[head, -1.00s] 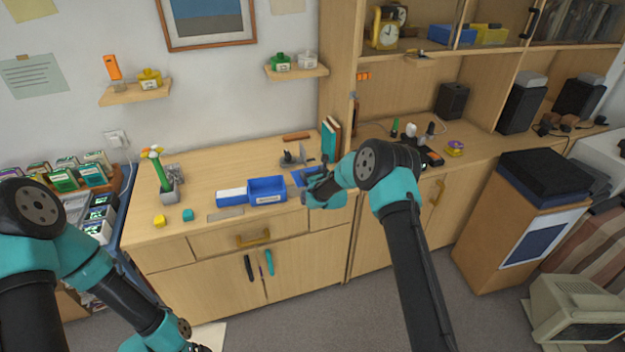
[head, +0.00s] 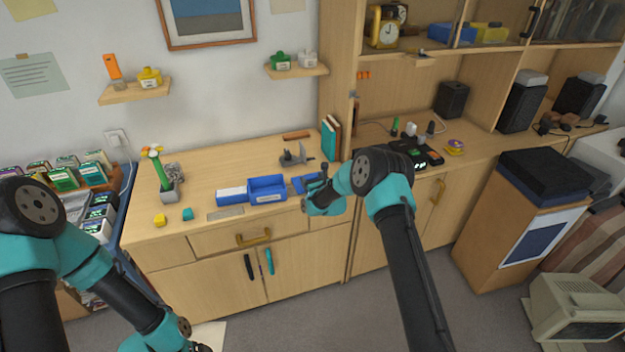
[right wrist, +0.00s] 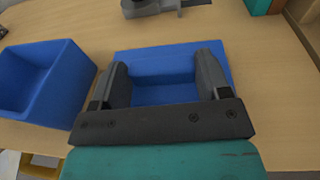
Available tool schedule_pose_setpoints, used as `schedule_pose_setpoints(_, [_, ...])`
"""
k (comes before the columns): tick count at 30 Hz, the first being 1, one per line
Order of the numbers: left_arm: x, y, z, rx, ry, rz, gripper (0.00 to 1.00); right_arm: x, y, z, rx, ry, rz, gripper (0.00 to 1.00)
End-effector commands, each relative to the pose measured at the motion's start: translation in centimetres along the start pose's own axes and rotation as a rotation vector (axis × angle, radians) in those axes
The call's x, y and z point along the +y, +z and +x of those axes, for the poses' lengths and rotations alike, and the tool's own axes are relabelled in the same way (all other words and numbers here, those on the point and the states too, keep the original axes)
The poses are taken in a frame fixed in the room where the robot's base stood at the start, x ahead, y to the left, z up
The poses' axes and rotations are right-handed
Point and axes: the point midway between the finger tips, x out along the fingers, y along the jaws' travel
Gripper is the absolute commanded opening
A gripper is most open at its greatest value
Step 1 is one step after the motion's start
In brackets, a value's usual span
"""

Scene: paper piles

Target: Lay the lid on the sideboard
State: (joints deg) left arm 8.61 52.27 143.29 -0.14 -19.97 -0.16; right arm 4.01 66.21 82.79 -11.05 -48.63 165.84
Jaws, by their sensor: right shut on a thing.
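The blue lid (head: 301,184) is in my right gripper (head: 313,184), at the right of the open blue box (head: 268,197) on the sideboard (head: 210,178). In the right wrist view the lid (right wrist: 175,92) lies between the two grey fingers of the right gripper (right wrist: 164,66), and a recess shows in its middle. The blue box (right wrist: 35,80) stands apart to the left there. I cannot tell whether the lid touches the wood. My left gripper (head: 200,347) is barely in view at the bottom edge, mostly cut off.
A grey metal tool (head: 294,157) stands behind the lid, with upright books (head: 331,138) to its right. A white-topped blue box (head: 231,195) is left of the open box.

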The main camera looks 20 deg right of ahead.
Motion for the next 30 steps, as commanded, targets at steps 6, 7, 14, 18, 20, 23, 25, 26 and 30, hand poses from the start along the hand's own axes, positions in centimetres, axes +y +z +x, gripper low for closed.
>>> schedule_pose_setpoints(6, [0.0,0.0,0.0,0.0,0.0,0.0,0.87,0.0,0.0,0.0,0.0,0.0,0.0,0.79])
schedule_pose_setpoints(7, [0.0,0.0,0.0,0.0,0.0,0.0,0.87,0.0,0.0,0.0,0.0,0.0,0.0,0.82])
schedule_pose_setpoints(14, [0.0,0.0,0.0,0.0,0.0,0.0,0.87,0.0,0.0,0.0,0.0,0.0,0.0,0.96])
schedule_pose_setpoints(18, [0.0,0.0,0.0,0.0,0.0,0.0,0.87,0.0,0.0,0.0,0.0,0.0,0.0,0.96])
schedule_pose_setpoints(20, [0.0,0.0,0.0,0.0,0.0,0.0,0.87,0.0,0.2,0.0,-0.001,0.0,0.0,0.96])
schedule_pose_setpoints(23, [0.0,0.0,0.0,0.0,0.0,0.0,0.87,0.0,0.7,-0.1,-0.001,0.0,-0.001,0.96])
schedule_pose_setpoints(25, [0.0,0.0,0.0,0.0,0.0,0.0,0.87,0.0,1.4,-0.2,-0.001,0.0,-0.001,0.96])
schedule_pose_setpoints(26, [0.0,0.0,0.0,0.0,0.0,0.0,0.87,0.0,1.3,-0.4,0.001,0.0,0.0,0.96])
schedule_pose_setpoints(30, [0.0,0.0,0.0,0.0,0.0,0.0,0.87,0.0,1.2,-2.0,0.002,0.0,0.0,0.96])
